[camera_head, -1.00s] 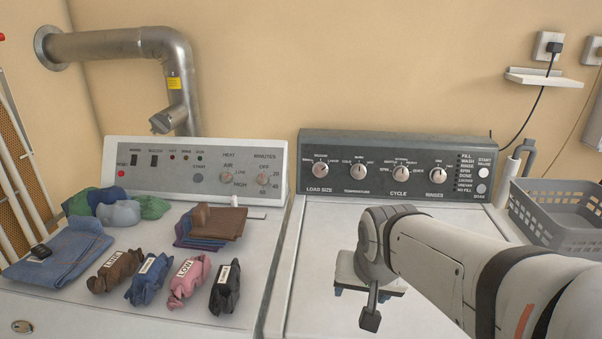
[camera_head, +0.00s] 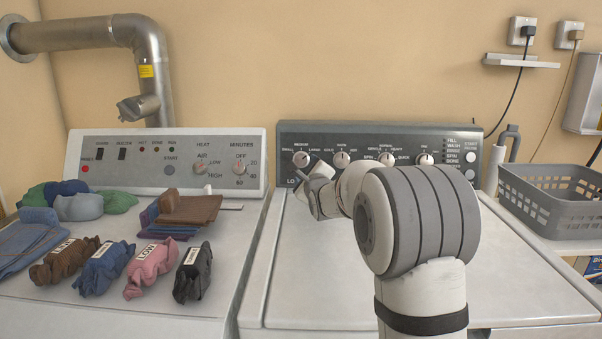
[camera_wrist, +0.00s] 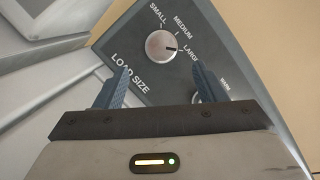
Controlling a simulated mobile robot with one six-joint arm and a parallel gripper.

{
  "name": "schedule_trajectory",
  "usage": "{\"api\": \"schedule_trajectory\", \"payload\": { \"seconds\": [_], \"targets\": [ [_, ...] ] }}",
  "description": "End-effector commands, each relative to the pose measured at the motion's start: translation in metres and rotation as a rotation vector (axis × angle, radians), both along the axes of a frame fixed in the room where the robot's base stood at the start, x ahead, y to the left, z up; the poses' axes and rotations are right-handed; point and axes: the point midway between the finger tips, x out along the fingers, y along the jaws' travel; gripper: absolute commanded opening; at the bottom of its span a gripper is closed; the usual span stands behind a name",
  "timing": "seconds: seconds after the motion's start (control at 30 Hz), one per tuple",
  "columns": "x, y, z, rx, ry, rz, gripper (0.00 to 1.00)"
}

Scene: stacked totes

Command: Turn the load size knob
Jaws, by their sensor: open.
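The load size knob (camera_wrist: 161,45) is a round silver dial with a dark pointer line, on the washer's dark control panel (camera_wrist: 215,50). The knob also shows at the left of the panel in the head view (camera_head: 301,159). My gripper (camera_wrist: 160,84) is open and empty. Its two blue fingers point at the panel, just short of the knob in the picture, one toward each side of it. In the head view my gripper (camera_head: 312,185) is partly hidden by my arm, just below the knob.
More knobs sit to the right on the panel, including the temperature knob (camera_head: 341,159) and the cycle knob, partly behind my arm. The dryer (camera_head: 120,310) at left holds rolled clothes. A grey basket (camera_head: 550,205) stands at right. The washer lid (camera_head: 300,270) is bare.

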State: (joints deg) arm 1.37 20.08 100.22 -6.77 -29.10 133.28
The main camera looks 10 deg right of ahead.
Motion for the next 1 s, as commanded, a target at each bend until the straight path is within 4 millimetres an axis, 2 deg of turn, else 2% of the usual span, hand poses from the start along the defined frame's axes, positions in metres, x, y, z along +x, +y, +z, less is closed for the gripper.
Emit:
{"api": "schedule_trajectory", "payload": {
  "seconds": [0.17, 0.4, 0.6, 0.73, 1.0],
  "targets": [
    [0.015, 0.001, -0.001, 0.047, -0.025, 0.004, 0.64],
    [0.052, 0.003, -0.001, 0.046, -0.024, 0.004, 0.64],
    [0.075, 0.004, 0.000, 0.046, -0.024, 0.004, 0.64],
    [0.082, 0.004, 0.000, 0.046, -0.023, 0.004, 0.64],
    [0.083, 0.005, 0.000, 0.046, -0.022, 0.005, 0.64]
  ]
}}
